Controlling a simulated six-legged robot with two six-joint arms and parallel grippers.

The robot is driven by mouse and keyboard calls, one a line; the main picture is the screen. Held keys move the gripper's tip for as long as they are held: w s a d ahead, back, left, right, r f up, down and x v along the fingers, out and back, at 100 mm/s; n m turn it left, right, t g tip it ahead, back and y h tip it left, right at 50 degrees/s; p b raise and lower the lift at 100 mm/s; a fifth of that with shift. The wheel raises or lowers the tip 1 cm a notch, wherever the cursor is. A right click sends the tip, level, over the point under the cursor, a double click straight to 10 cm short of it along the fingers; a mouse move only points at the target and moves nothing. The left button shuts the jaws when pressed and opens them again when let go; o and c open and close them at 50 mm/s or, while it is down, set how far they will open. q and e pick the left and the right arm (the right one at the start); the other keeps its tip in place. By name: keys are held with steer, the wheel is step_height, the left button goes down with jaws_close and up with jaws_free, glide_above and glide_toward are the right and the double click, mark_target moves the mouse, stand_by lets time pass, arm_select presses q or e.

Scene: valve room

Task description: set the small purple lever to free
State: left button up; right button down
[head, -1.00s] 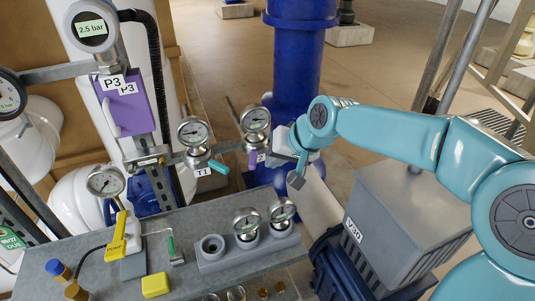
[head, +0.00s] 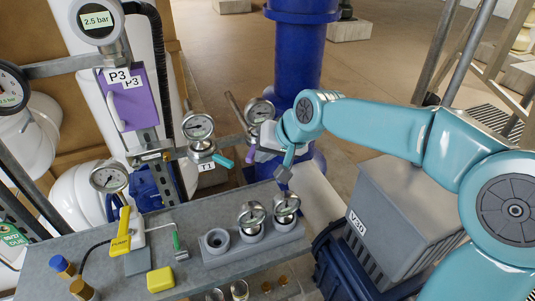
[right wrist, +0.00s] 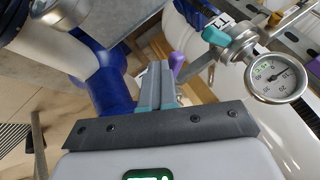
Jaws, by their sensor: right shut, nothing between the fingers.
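The small purple lever (head: 251,153) is on the pipe below the rear gauge, left of my right gripper in the head view. My arm partly hides its valve there, and its setting cannot be read. In the right wrist view the purple lever (right wrist: 177,62) shows as a rounded handle just beyond and right of the fingertips, seemingly apart from them. My right gripper (head: 284,172) is shut and empty, pointing down beside the valve; its closed fingers also show in the right wrist view (right wrist: 155,85). My left gripper is not in view.
A teal lever (head: 222,160) tagged T1 sits under the neighbouring gauge (head: 198,126). A thick blue pipe (head: 295,60) stands behind my gripper.

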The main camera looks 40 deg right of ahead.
stand_by(0.5)
steer(key=shift+s+d, duration=0.2)
steer(key=shift+d, duration=0.6)
steer(key=shift+s+f, duration=0.1)
